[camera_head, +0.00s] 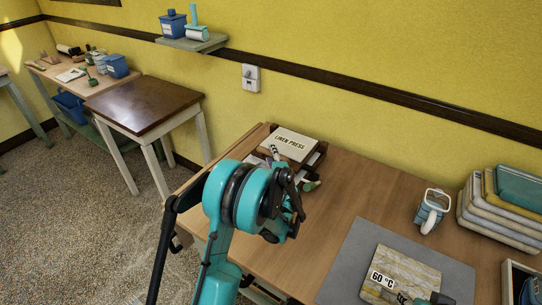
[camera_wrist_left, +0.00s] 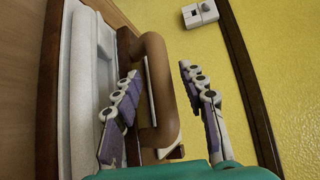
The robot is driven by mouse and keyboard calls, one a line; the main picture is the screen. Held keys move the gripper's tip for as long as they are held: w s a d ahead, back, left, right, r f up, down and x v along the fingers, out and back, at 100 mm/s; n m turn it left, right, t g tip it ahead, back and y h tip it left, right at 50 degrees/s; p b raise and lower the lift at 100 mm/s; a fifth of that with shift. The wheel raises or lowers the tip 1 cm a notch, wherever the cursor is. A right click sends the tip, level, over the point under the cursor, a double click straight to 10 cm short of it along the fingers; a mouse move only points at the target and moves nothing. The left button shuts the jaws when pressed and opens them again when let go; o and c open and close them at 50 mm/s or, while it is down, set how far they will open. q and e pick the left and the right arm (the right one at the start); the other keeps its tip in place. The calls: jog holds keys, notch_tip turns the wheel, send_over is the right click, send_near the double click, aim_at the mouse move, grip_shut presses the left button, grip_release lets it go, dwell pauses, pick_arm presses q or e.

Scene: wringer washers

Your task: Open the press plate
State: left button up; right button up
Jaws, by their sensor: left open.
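The linen press (camera_head: 296,139), with a cream top plate lettered LINEN PRESS, sits at the back left of the wooden table. My left gripper (camera_head: 291,168) is at its near side, partly hidden by my wrist. In the left wrist view, the press's pale plate (camera_wrist_left: 83,95) and a brown looped handle (camera_wrist_left: 158,75) show. My left gripper (camera_wrist_left: 163,108) is open, with the handle between its two fingers. I cannot tell whether either finger touches it. What seems to be my right gripper (camera_head: 408,298) shows only in part at the bottom edge, so its opening is unclear.
A grey mat (camera_head: 345,262) bears a patterned board (camera_head: 412,272) marked 60 °C. The table between press and mug is clear. The yellow wall (camera_head: 370,60) is close behind.

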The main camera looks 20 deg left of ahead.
pick_arm(q)
jog(key=shift+w+a+f, duration=0.1)
jog(key=shift+w+a, duration=0.3)
jog(key=shift+w, duration=0.1)
grip_shut()
